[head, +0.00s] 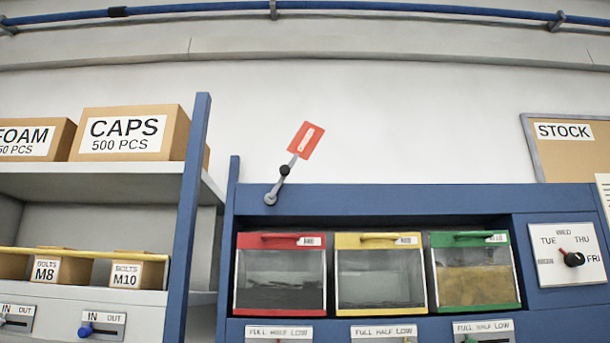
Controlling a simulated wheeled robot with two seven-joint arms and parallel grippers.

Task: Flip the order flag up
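The order flag (310,142) is a red plate with a pale mark on it. It sits at the end of a short grey arm with a black knob (285,170) partway along. The arm rises from a grey pivot (271,198) at the top left of the blue cabinet (400,200). The flag points upward and leans to the right, above the cabinet top. Neither of my grippers is in the head view.
Red (280,240), yellow (378,240) and green (470,239) framed bins sit in the cabinet, with a day dial (573,259) to their right. A shelf (110,182) with boxes stands left. The wall around the flag is clear.

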